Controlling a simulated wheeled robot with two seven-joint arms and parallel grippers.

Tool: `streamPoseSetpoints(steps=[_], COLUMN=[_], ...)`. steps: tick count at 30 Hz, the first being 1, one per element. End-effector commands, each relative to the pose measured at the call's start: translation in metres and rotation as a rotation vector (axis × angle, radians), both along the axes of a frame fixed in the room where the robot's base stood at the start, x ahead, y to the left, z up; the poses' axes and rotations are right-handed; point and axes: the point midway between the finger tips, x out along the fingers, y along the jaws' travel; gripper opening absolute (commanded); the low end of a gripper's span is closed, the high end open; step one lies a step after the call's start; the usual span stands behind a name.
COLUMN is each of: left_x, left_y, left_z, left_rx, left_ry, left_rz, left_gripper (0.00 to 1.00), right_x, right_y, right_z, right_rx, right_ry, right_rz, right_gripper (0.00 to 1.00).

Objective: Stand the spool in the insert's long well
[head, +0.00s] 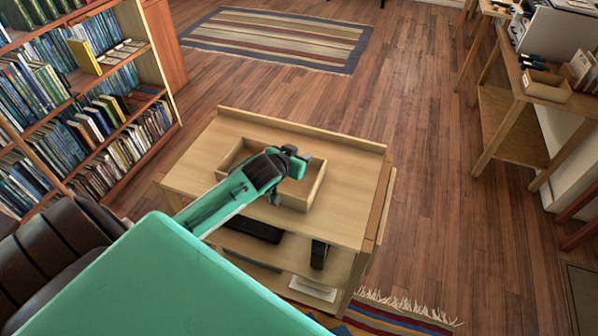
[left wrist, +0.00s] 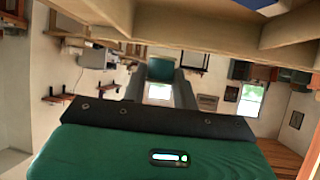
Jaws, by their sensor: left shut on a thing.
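The insert is a light wooden open box (head: 317,186) on the top of a small wooden cart. My left gripper (head: 289,168) is over the box, seen from behind and above. It is shut on a small grey-teal piece at its fingers, which I take for the spool (head: 298,168); its shape is mostly hidden. The gripper and arm cover much of the box, so its wells cannot be made out. I cannot tell whether the spool touches the box. My right gripper is not in view.
The cart top (head: 345,215) is bare around the box, with a raised back lip. Dark items (head: 319,254) lie on its lower shelf. A bookcase (head: 90,100) stands at left, a brown leather chair (head: 60,245) near my arm, and a desk (head: 520,90) at right.

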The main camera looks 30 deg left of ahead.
Motion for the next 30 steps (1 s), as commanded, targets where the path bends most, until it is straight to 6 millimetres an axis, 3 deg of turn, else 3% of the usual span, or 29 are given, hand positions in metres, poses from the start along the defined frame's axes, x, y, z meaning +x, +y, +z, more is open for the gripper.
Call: streamPoseSetpoints(steps=[3, 8, 15, 28, 29, 30], left_x=[0.000, 0.000, 0.000, 0.000, 0.000, 0.000], left_y=[0.000, 0.000, -0.001, 0.000, 0.000, 0.000], left_z=[-0.021, -0.033, -0.067, -0.075, -0.075, -0.075], left_rx=[0.000, 0.000, -0.001, 0.000, 0.000, 0.000], left_ry=[0.001, 0.000, 0.001, -0.001, -0.001, -0.001], left_rz=[0.000, 0.000, 0.000, -0.001, -0.001, -0.001], left_gripper=[0.08, 0.08, 0.08, 0.08, 0.33, 0.40], right_x=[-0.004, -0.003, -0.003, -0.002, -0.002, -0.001], right_y=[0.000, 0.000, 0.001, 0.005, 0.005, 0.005], right_z=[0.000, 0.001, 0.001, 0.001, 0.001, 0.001], right_rx=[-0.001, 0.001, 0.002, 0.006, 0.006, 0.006], right_ry=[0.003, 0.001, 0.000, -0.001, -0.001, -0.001], right_rz=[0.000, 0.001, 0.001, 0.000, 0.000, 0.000], right_gripper=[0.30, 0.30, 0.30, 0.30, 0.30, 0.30])
